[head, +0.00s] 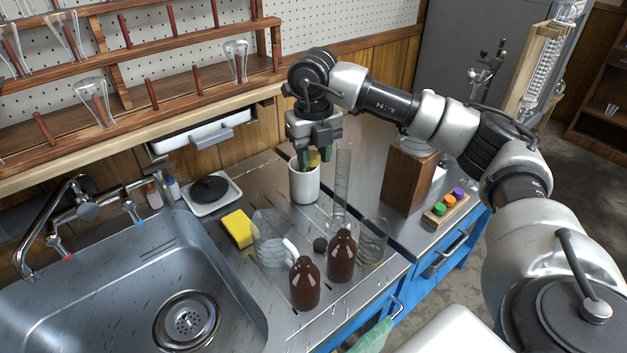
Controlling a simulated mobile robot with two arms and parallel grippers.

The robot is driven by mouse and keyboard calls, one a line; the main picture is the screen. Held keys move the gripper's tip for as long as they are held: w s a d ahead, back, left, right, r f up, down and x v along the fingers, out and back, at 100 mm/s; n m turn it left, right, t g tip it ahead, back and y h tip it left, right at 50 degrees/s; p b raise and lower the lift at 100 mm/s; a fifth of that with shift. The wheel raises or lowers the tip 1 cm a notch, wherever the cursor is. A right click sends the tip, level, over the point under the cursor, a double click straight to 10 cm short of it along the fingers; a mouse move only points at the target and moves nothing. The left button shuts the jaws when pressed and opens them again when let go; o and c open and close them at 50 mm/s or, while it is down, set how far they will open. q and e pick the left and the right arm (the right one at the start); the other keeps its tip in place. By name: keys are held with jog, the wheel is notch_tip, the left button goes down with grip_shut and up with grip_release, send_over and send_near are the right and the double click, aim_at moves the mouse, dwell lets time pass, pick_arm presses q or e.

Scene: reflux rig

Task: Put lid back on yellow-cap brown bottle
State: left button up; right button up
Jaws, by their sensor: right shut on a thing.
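My right gripper (314,157) is over the mouth of a white cup (304,187) at the back of the steel counter. Its green-tipped fingers are shut on a small yellow thing (314,160), which looks like the yellow lid but is mostly hidden by the fingers. Two brown bottles stand upright nearer the front: a left one (305,287) and a right one (341,260). Both show narrow necks with no yellow cap on them. I cannot tell which is the yellow-cap bottle. My left gripper is not in view.
Glass vessels (268,240) (373,243) flank the bottles, and a tall glass cylinder (342,185) stands behind. A small dark object (320,245) lies near the bottles. A yellow sponge (238,228) lies by the sink (130,290). A block with coloured caps (444,208) is at right.

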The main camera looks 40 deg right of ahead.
aim_at(313, 157)
notch_tip(313, 157, up, 6)
jog(key=shift+f, duration=0.25)
dwell(0.5)
